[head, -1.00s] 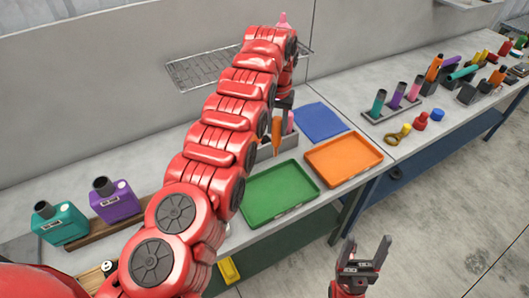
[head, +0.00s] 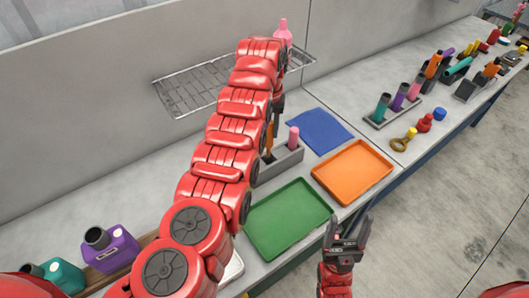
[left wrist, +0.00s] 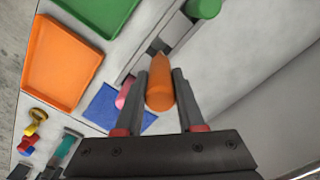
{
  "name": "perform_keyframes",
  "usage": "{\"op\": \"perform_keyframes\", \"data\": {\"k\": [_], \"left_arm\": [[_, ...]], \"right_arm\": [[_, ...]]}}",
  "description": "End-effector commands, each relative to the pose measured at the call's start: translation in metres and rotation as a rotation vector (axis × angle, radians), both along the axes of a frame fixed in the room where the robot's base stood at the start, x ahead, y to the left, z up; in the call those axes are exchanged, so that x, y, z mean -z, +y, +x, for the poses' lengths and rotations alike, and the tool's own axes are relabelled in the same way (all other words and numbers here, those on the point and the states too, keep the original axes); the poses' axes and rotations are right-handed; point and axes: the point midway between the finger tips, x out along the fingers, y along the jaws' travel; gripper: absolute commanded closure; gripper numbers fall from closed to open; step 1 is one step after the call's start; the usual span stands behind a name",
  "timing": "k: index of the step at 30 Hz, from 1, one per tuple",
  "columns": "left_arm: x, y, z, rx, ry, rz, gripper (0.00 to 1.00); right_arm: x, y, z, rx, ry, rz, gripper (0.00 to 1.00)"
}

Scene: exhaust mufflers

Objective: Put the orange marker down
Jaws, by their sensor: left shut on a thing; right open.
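The orange marker (left wrist: 160,88) is between the two fingers of my left gripper (left wrist: 160,78), which is shut on it. In the head view a strip of the orange marker (head: 269,138) shows behind my left arm, near the grey holder (head: 277,169). In the left wrist view its pointed tip is over or at the holder (left wrist: 148,62); I cannot tell if it is inside a slot. A pink marker (head: 293,137) stands in the holder's right end. A green cylinder (left wrist: 203,8) shows at the holder's other end. My right gripper (head: 347,236) is open and empty, in front of the bench.
A green tray (head: 288,218), an orange tray (head: 352,172) and a blue mat (head: 320,131) lie by the holder. A wire shelf (head: 195,90) is above with a pink bottle (head: 283,35).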

Motion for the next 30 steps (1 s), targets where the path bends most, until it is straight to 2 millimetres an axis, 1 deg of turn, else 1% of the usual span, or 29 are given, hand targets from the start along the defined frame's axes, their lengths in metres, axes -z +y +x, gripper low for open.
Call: {"op": "perform_keyframes", "data": {"k": [1, 3, 5, 11, 12, 15, 17, 23, 27, 28, 30], "left_arm": [[0.005, 0.000, -0.001, 0.000, 0.002, 0.002, 1.00], [0.020, 0.001, -0.002, -0.001, 0.006, 0.004, 1.00], [0.031, 0.001, -0.002, -0.001, 0.003, 0.004, 1.00], [0.055, 0.001, -0.001, -0.001, 0.003, 0.001, 1.00], [0.064, 0.002, -0.001, -0.002, 0.004, 0.002, 1.00], [0.079, 0.001, 0.000, -0.001, 0.000, 0.000, 1.00], [0.083, 0.001, -0.001, 0.000, 0.001, 0.000, 1.00], [0.082, 0.000, 0.000, -0.001, -0.002, 0.000, 1.00], [0.087, 0.000, 0.000, -0.001, -0.002, 0.000, 1.00], [0.086, 0.000, 0.000, -0.001, -0.002, 0.000, 0.59], [0.085, 0.000, 0.000, -0.001, -0.002, 0.000, 0.46]], "right_arm": [[-0.008, 0.000, 0.000, 0.000, 0.000, 0.000, 0.31], [-0.016, 0.000, 0.000, 0.000, 0.000, 0.000, 0.31], [-0.021, 0.000, 0.000, 0.000, 0.000, 0.000, 0.31], [-0.027, 0.000, 0.000, 0.000, 0.000, 0.000, 0.31], [-0.024, 0.000, 0.000, 0.000, 0.000, 0.000, 0.31], [-0.021, 0.000, 0.000, 0.000, 0.000, 0.000, 0.31], [-0.021, 0.000, 0.000, 0.000, 0.000, 0.000, 0.31], [-0.022, 0.000, 0.000, 0.000, 0.000, 0.000, 0.31], [-0.017, 0.000, 0.000, 0.000, 0.000, 0.000, 0.31], [-0.018, 0.000, 0.000, 0.000, 0.000, 0.000, 0.31], [-0.019, 0.000, 0.000, 0.000, 0.000, 0.000, 0.31]]}}
